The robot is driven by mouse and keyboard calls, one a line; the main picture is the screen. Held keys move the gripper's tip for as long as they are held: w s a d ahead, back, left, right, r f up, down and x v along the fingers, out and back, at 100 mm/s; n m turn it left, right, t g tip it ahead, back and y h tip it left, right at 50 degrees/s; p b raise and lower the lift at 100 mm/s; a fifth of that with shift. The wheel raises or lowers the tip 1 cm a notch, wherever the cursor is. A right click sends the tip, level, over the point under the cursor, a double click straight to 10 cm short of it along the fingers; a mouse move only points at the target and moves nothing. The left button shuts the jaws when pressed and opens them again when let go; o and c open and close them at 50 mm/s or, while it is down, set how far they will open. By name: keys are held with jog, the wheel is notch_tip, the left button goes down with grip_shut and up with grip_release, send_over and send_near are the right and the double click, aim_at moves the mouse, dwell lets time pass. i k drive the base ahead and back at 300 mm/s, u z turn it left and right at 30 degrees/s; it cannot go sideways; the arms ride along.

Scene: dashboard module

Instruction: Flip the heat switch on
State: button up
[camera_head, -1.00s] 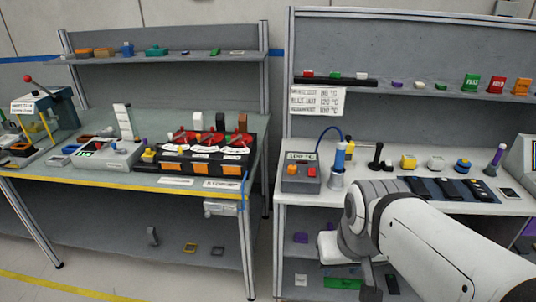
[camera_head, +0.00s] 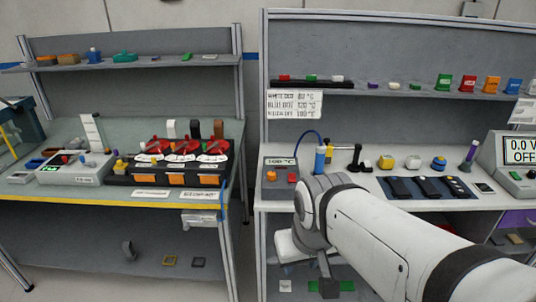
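A grey heating station (camera_head: 279,185) stands at the left front of the right bench. Its display reads about 100 °C. On its front are an orange round control (camera_head: 271,175) and a red switch-like part (camera_head: 292,178); I cannot tell which one is the heat switch or its position. A blue cable runs from it to a blue-handled tool (camera_head: 320,158) in a stand. My arm reaches in from the lower right. My gripper (camera_head: 328,287) seems to be the dark part below the bench edge, mostly hidden by my arm, its fingers unclear.
The right bench (camera_head: 440,206) holds a dark mat (camera_head: 428,187), small coloured parts, and a power supply (camera_head: 517,160) reading 0.0 V OFF. A shelf (camera_head: 400,91) hangs above. The left bench (camera_head: 40,190) is crowded. A narrow gap separates the benches.

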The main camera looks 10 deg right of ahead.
aim_at(291, 176)
jog(key=i, duration=0.85)
jog(key=u, duration=0.05)
